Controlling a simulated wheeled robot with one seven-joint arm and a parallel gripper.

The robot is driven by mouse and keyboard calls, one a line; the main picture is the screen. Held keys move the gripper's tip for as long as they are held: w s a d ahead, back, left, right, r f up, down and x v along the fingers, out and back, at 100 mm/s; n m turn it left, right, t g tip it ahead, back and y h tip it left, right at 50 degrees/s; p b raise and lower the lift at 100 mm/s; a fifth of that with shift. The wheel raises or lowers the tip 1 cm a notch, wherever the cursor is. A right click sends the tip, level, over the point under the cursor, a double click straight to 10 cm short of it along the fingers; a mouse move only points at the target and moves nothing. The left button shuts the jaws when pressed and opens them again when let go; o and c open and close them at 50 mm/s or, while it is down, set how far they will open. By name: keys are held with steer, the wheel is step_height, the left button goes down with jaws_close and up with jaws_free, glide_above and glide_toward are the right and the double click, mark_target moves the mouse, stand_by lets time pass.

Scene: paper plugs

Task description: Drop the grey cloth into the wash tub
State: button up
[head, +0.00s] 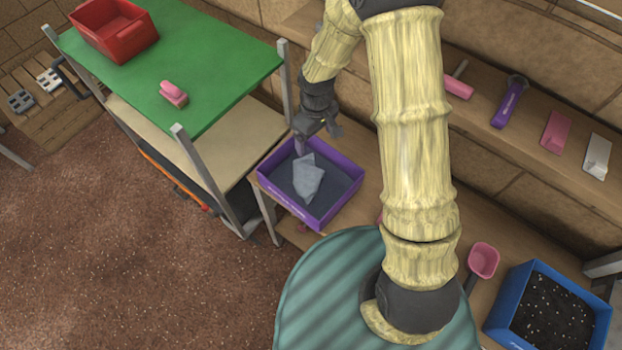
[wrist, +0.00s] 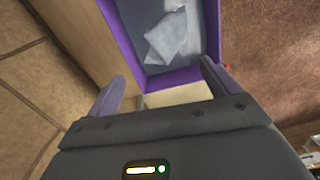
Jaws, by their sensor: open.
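The grey cloth (head: 309,181) lies crumpled inside a purple-walled tub (head: 322,222) with a dark grey inside, on a low wooden bench. The wrist view also shows the cloth (wrist: 166,35) within the tub (wrist: 168,80). My gripper (head: 300,146) is at the tub's far edge in the head view. Whether a finger touches the tub's wall I cannot tell.
A green-topped table (head: 200,62) stands left of the tub, with a red bin (head: 118,38) and a pink brush-like item (head: 173,94). A blue bin of dark bits (head: 548,310) and a pink scoop (head: 483,261) are at lower right. A back shelf holds several tools.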

step_height(320, 180, up, 13)
steer(key=b, duration=0.2)
stand_by(0.9)
steer(key=s+d+m+t, duration=0.2)
steer(key=s+d+m, duration=0.6)
steer(key=s+d, duration=0.4)
steer(key=shift+s+d+f+m+t, duration=0.3)
steer(key=shift+d+f+m, duration=0.15)
steer(key=shift+d, duration=0.35)
steer(key=shift+c, duration=0.5)
